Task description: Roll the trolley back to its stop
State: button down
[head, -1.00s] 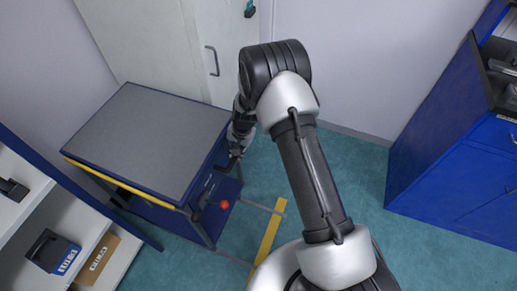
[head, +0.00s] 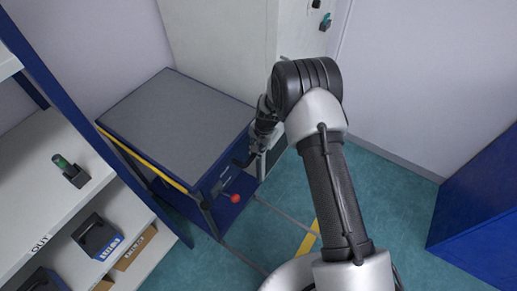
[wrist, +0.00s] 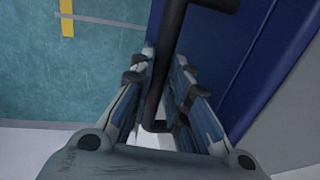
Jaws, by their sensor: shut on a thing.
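The trolley (head: 178,125) is a blue cart with a grey top and a yellow front edge, left of centre in the head view. It stands close to the wall and a tall pale cabinet. My gripper (head: 247,158) is at its right side. In the wrist view my gripper (wrist: 160,75) has its two fingers either side of a dark bar, the trolley handle (wrist: 158,95), and is shut on it. The trolley's blue body (wrist: 225,40) lies beyond. A red knob (head: 235,198) shows low on the trolley's right side. I cannot make out the stop.
A white shelf unit (head: 35,150) with boxes and a blue post stands close at the left. The pale cabinet (head: 215,40) is behind the trolley. A blue cabinet (head: 480,200) is at the right. Teal floor with a yellow strip (head: 308,237) is clear between.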

jog(key=shift+w+a+r, duration=0.1)
jog(key=shift+w+a, duration=0.05)
jog(key=shift+w, duration=0.05)
jog(key=c, duration=1.5)
grip_release()
jog(key=shift+c, duration=0.2)
notch_tip(320, 180, up, 12)
jog(key=s+d, duration=0.1)
jog(key=shift+s+d, duration=0.2)
jog(key=shift+d, duration=0.2)
